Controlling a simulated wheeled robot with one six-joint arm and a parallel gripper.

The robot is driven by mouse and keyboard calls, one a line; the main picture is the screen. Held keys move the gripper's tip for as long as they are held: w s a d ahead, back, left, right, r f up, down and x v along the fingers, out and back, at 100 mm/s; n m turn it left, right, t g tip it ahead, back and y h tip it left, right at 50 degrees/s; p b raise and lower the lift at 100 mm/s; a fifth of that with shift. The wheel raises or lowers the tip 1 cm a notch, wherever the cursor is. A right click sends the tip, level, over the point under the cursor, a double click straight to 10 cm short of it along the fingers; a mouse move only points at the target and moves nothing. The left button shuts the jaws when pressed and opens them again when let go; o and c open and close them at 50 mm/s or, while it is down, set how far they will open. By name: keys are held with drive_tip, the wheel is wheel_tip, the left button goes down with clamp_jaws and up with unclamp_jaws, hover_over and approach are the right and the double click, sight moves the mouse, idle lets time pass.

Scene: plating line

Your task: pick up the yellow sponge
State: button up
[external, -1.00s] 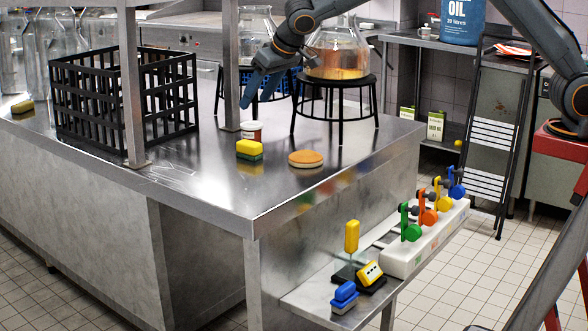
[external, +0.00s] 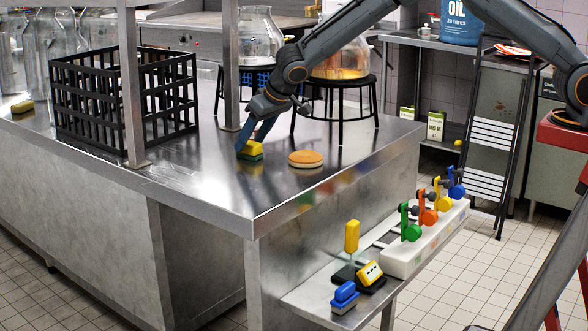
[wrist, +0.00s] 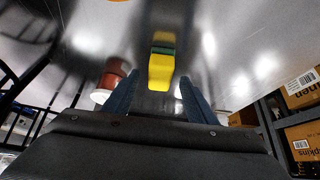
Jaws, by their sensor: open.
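The yellow sponge (external: 251,151), with a green layer, lies on the steel counter (external: 205,195) near the round orange-topped pad. My gripper (external: 250,145) points down at it with blue fingers, and part of the sponge is hidden behind them. In the wrist view the sponge (wrist: 160,72) shows ahead, between the lines of the two open fingers (wrist: 160,90). The fingers are apart, with nothing visibly clamped. I cannot tell whether either finger touches the sponge.
The round pad (external: 306,159) lies right of the sponge. A black crate (external: 125,100), a shelf post (external: 132,80) and a black stool (external: 340,112) stand around. The counter's front is clear.

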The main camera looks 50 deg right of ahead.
drive_tip(key=shift+x, duration=1.1)
drive_tip(key=c, duration=1.2)
drive_tip(key=shift+o, duration=0.2)
